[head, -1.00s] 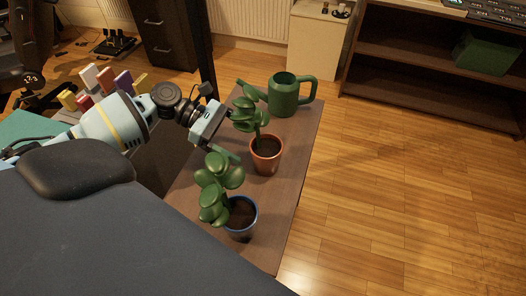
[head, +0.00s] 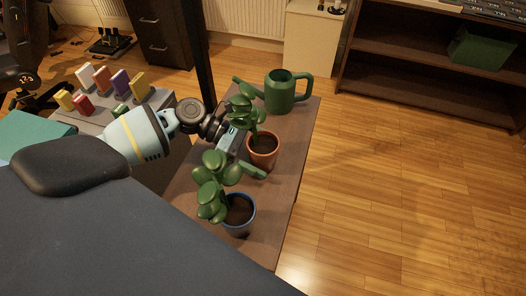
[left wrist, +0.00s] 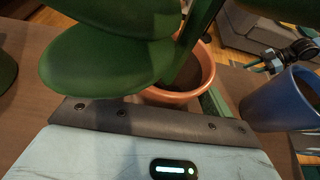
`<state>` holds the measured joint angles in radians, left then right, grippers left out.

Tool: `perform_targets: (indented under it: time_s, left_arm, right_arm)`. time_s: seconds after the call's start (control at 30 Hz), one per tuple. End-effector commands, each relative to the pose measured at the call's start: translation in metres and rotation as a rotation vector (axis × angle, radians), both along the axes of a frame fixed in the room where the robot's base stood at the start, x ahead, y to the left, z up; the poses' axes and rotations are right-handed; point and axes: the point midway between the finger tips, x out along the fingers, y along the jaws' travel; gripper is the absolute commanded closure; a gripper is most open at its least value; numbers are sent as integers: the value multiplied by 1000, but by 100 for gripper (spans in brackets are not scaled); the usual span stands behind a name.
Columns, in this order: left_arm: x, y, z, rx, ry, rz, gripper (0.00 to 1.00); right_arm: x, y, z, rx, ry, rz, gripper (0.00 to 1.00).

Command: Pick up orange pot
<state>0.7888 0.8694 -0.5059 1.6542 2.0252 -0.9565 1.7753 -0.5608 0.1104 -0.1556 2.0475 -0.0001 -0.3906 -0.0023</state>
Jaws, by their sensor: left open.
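The orange pot (head: 263,153) is a terracotta pot with dark soil and a green leafy plant. It stands upright on a narrow brown table, between a blue pot and a watering can. My left gripper (head: 248,158) is open and low at the left side of the orange pot, with one green finger showing along its near side. The other finger is hidden by leaves. In the left wrist view the orange pot (left wrist: 190,88) is just ahead, partly covered by large leaves. Contact cannot be made out. What looks like my right gripper (left wrist: 280,60) shows small in that view.
The blue pot (head: 239,222) with a plant stands close on the near side; it also shows in the left wrist view (left wrist: 280,103). The green watering can (head: 281,95) is behind. Coloured blocks (head: 100,85) stand at left. Wooden floor (head: 400,190) at right is clear.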

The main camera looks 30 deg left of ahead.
Motion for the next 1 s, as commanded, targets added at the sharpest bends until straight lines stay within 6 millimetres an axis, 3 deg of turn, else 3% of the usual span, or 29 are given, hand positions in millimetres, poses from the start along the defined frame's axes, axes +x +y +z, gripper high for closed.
perform_targets:
  time_s: [0.27,0.77,1.0]
  left_arm:
    - [1,-3,-2,1,0,0,13]
    - [1,-2,-2,1,1,0,78]
    - [1,-2,1,0,-2,0,79]
  right_arm:
    - [1,0,1,0,-2,0,64]
    - [1,0,2,1,-5,0,64]
    - [1,0,2,1,-5,0,64]
